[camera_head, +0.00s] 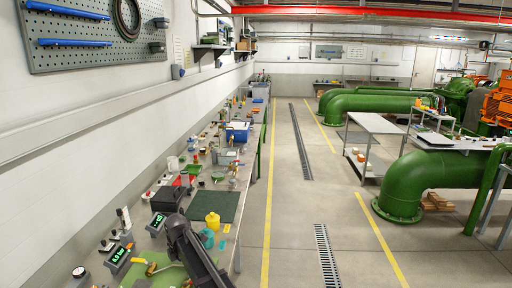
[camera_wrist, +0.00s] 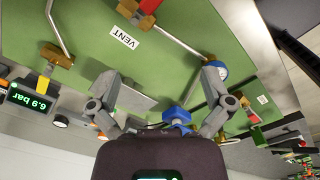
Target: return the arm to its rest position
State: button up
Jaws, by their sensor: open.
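My gripper (camera_wrist: 162,80) shows in the wrist view with its two grey fingers spread apart and nothing between them. It is over a green panel (camera_wrist: 200,25) with brass fittings, bent metal tubes and a label reading VENT (camera_wrist: 124,38). A blue knob (camera_wrist: 177,115) shows between and behind the fingers, near the dark gripper body. In the head view my dark arm (camera_head: 190,245) reaches over the near end of the long bench, and the green panel (camera_head: 160,277) is partly cut off at the bottom edge. I cannot make out the fingers there.
A display (camera_wrist: 30,100) reading 6.9 bar stands beside the panel. A yellow container (camera_head: 213,221), a teal cup (camera_head: 207,238) and a dark green mat (camera_head: 214,205) lie close to my arm. A wall runs along the bench's left; the floor (camera_head: 300,225) to the right is open.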

jog(key=s+d+f+m+b, duration=0.25)
jog(key=d+m, duration=0.35)
jog(key=d, duration=0.6)
jog(key=s+d+f+m+b, duration=0.25)
jog(key=d+m, duration=0.35)
jog(key=d, duration=0.5)
jog(key=s+d+f+m+b, duration=0.2)
jog(key=s+d+m, duration=0.4)
jog(key=d, duration=0.4)
jog(key=s+d+f+m+b, duration=0.3)
jog(key=s+d+m, duration=0.3)
jog(key=d+m, duration=0.2)
jog(key=shift+d, duration=1)
jog(key=shift+a, duration=0.1)
